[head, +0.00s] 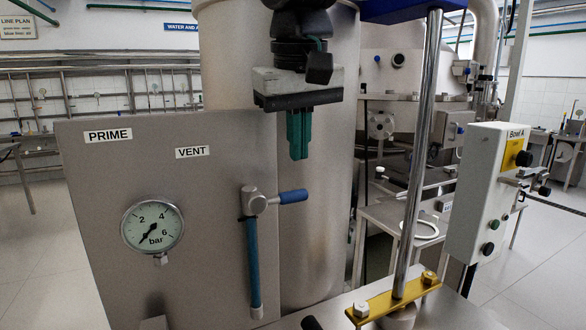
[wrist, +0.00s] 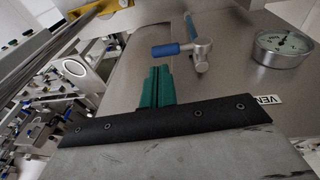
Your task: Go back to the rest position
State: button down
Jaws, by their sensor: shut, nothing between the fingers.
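My gripper (head: 299,134) hangs in front of the panel near the top middle of the head view. Its green fingers are together and hold nothing. They also show in the wrist view (wrist: 156,86), pointing towards the panel. The blue-handled vent valve (head: 289,197) is below the gripper and apart from it. In the wrist view the valve's blue handle (wrist: 166,50) is just beyond the fingertips.
A metal panel (head: 100,190) with PRIME and VENT labels carries a pressure gauge (head: 153,226). A vertical steel post (head: 417,150) with a yellow clamp plate (head: 393,299) stands right of the gripper. A white control box (head: 484,195) is farther right.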

jog(key=w+v, duration=0.1)
jog(key=v, duration=0.7)
jog(key=s+d+f, duration=0.3)
jog(key=d+f, duration=0.2)
jog(key=f, duration=0.6)
jog(key=s+d+f+m, duration=0.2)
jog(key=s+d+f, duration=0.5)
jog(key=d+f, duration=0.2)
jog(key=s+d+f+m+g, duration=0.1)
jog(key=s+d+f+m, duration=0.1)
jog(key=s+d+f, duration=0.5)
jog(key=shift+s+d+f+m, duration=0.15)
jog(key=shift+d+f+m, duration=0.15)
jog(key=shift+d+f, duration=1.15)
